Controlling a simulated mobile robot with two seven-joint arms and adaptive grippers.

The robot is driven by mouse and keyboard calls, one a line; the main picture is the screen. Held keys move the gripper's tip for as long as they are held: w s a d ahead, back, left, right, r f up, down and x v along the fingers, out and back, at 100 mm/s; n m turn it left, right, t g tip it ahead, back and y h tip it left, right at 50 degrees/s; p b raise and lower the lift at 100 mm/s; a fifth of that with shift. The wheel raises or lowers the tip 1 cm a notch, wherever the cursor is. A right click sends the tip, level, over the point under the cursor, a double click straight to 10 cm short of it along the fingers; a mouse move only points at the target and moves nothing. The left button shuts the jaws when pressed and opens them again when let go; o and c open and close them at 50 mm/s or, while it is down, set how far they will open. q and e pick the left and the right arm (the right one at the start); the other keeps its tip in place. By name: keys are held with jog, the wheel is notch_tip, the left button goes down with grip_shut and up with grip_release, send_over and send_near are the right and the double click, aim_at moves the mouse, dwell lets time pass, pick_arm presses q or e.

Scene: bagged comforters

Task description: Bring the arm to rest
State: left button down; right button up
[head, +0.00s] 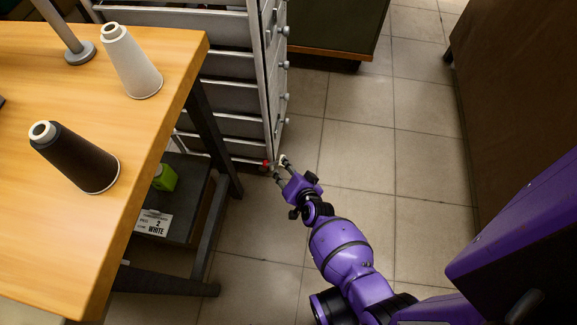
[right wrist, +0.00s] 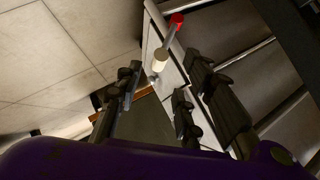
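My right arm, purple and black, reaches in from the lower right in the head view. Its gripper (head: 280,169) is over the tiled floor, close to the lower front corner of a grey drawer unit (head: 226,66). In the right wrist view the gripper (right wrist: 158,88) has its dark fingers apart, with nothing held between them. A pale knob (right wrist: 160,59) and a red-tipped piece (right wrist: 177,20) on the unit show just past the fingers. Whether the fingers touch the unit is unclear. My left gripper is not in view.
A wooden table (head: 50,240) at left holds a white cone (head: 132,65) and a black cone (head: 78,158). Below it are a green item (head: 165,177) and a label (head: 153,222). A dark cabinet (head: 340,28) stands behind, a brown one (head: 518,85) at right. Tiled floor between is free.

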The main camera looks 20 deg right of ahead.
dwell(0.3)
